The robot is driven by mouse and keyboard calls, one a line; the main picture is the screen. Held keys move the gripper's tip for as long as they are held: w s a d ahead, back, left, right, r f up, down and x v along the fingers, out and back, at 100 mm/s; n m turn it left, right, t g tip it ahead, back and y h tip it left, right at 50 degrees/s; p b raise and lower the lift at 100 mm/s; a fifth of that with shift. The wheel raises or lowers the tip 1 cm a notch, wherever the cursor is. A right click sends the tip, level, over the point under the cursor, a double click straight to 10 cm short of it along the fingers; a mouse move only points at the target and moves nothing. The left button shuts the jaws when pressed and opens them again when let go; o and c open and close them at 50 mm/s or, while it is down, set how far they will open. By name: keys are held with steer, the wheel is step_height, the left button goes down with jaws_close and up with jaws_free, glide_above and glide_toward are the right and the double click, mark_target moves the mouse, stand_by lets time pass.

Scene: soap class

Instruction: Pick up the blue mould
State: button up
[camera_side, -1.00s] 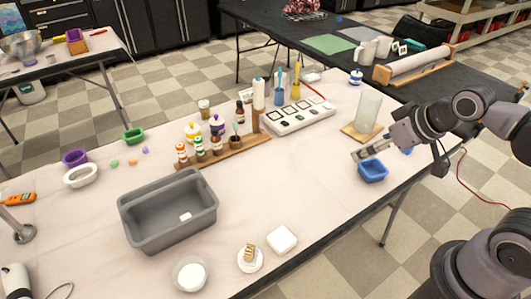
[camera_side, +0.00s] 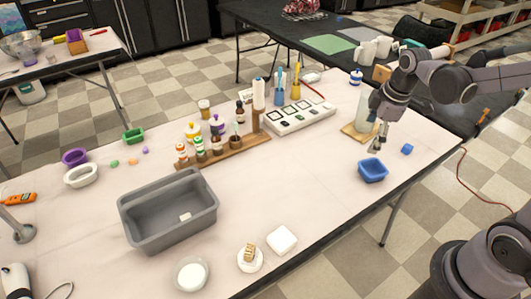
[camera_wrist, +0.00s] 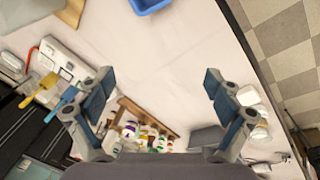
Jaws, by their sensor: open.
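The blue mould (camera_side: 373,172) is an open, rounded tub standing upright near the table's right front edge. Part of it shows at the top edge of the wrist view (camera_wrist: 149,5), where the rest is cut off. My gripper (camera_side: 376,145) points down above and behind the mould in the side view, apart from it. In the wrist view my gripper (camera_wrist: 157,82) has its two fingers spread wide, with only bare table between them.
A small blue block (camera_side: 407,149) lies right of the mould. A clear cylinder (camera_side: 363,105) on a wooden board (camera_side: 350,134) stands close behind my gripper. A grey basin (camera_side: 168,235) is at the left.

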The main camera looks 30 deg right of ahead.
steer(key=w+d+f+n+g, duration=0.25)
steer(key=d+f+n, duration=0.25)
steer(key=d+f, duration=0.25)
glide_toward(369, 168)
steer(key=a, duration=0.1)
steer(key=a+f, duration=0.1)
steer(key=s+a, duration=0.1)
steer(key=shift+f+y, duration=0.3)
steer(key=shift+s+d+f, duration=0.15)
steer(key=shift+d+f, duration=0.05)
steer(key=shift+f, duration=0.75)
steer(key=shift+s+d+f, duration=0.15)
steer(key=shift+f, duration=1.6)
steer(key=c, duration=1)
